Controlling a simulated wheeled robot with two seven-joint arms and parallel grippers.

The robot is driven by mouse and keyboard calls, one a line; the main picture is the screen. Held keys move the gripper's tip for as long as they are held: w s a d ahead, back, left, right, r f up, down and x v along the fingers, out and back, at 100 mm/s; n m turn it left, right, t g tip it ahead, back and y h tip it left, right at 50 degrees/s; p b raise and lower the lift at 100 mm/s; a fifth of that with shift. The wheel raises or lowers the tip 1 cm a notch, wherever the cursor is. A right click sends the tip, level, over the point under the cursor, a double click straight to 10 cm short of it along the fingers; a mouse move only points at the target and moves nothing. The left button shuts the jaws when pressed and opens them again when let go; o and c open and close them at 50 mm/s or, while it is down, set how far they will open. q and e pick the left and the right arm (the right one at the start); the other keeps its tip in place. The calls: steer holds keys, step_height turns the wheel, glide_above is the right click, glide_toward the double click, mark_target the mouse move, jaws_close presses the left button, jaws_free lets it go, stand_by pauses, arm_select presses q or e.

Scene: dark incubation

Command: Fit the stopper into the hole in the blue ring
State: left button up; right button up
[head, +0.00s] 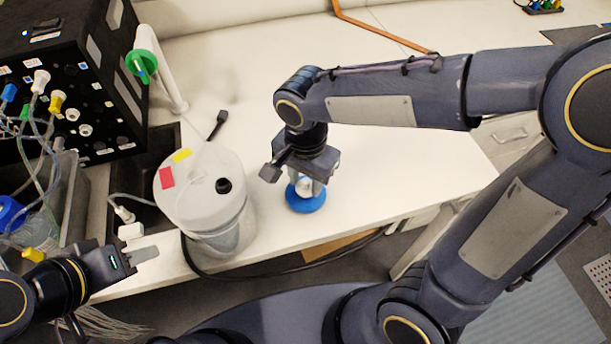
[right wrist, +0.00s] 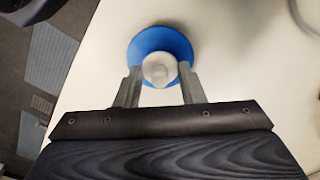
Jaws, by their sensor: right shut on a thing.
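The blue ring (head: 305,199) lies on the white bench near its front edge, and it also shows in the right wrist view (right wrist: 146,46). The pale stopper (right wrist: 157,70) is over the ring's middle; in the head view the stopper (head: 303,186) is partly hidden by the fingers. My right gripper (right wrist: 158,88) points down at the ring and is shut on the stopper. I cannot tell how deep the stopper sits in the hole, which is hidden beneath it. My left gripper (head: 145,255) is at the lower left, away from the ring; its finger gap is not clear.
A white container (head: 225,236) with red and yellow labels stands left of the ring. A black box (head: 65,70) with plugs and cables is at the far left, beside a dark tray. A black cable runs along the bench's front edge. The bench behind the ring is clear.

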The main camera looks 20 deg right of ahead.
steer(key=shift+f+b, duration=0.6)
steer(key=shift+f, duration=0.2)
steer(key=o, duration=1)
steer(key=shift+r, duration=0.1)
step_height(320, 180, up, 8)
steer(key=shift+f+p, duration=0.15)
steer(key=shift+p, duration=0.15)
steer(key=shift+d, duration=0.15)
steer(key=s+d+f+n+t+y, duration=0.1)
steer(key=s+d+n+t, duration=0.1)
steer(key=s+d, duration=0.1)
steer(key=s+d+f+n+t+y, duration=0.1)
steer(key=s+d+n, duration=0.2)
steer(key=s+d, duration=0.1)
steer(key=s+d+n+t+y, duration=0.1)
steer(key=s+d+n+t, duration=0.1)
steer(key=s+d, duration=0.1)
steer(key=shift+s+d+f+n+t+y, duration=0.15)
steer(key=shift+d+f+n+t+y, duration=0.15)
steer(key=shift+d+f+y, duration=0.1)
